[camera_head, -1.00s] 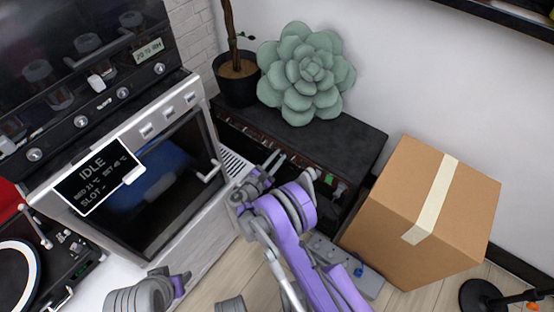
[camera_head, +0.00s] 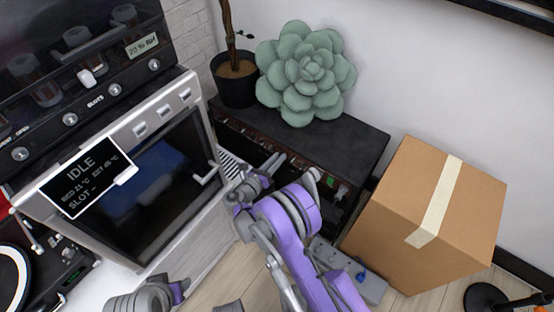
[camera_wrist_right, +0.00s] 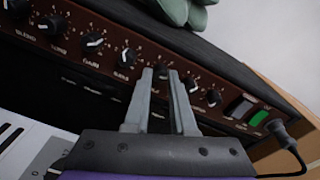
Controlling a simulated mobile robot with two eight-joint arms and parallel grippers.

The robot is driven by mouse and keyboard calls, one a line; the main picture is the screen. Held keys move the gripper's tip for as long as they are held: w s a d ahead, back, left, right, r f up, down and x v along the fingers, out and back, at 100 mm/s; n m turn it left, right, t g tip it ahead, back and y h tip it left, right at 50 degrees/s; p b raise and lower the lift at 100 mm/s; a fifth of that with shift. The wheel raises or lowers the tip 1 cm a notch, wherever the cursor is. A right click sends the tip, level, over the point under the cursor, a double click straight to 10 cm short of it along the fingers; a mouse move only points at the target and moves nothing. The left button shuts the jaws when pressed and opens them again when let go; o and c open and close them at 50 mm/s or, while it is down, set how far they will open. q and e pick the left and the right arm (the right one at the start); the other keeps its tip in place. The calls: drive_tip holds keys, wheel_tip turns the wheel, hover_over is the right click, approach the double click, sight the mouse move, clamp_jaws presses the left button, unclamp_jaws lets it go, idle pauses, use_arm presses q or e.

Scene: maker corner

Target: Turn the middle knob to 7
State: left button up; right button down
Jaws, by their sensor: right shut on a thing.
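The amplifier (camera_head: 335,140) is a long black box with a dark red front panel and a row of several black knobs with white pointer marks. The right wrist view shows the panel (camera_wrist_right: 230,92) close up. My right gripper (camera_wrist_right: 160,73) is shut on one knob (camera_wrist_right: 160,74), with a finger on each side. The fingers hide most of this knob, so its pointer and number cannot be read. Other knobs stand on its left (camera_wrist_right: 126,57) and right (camera_wrist_right: 192,85). In the head view the right gripper (camera_head: 274,162) reaches the panel's front.
A green succulent cushion (camera_head: 305,75) and a potted plant (camera_head: 237,85) are by the amplifier's top. A taped cardboard box (camera_head: 425,210) stands at right. A printer-like machine (camera_head: 150,185) stands close at left. A power strip (camera_head: 350,270) lies on the floor.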

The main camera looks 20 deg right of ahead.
drive_tip(key=shift+n, duration=0.6)
drive_tip(key=c, duration=0.7)
unclamp_jaws()
drive_tip(key=shift+c, duration=0.2)
drive_tip(key=p+v, duration=0.1)
drive_tip(key=v, duration=0.9)
drive_tip(key=shift+s+a+p, duration=0.2)
drive_tip(key=shift+a+p, duration=0.1)
drive_tip(key=shift+p, duration=0.1)
drive_tip(key=shift+r, duration=0.15)
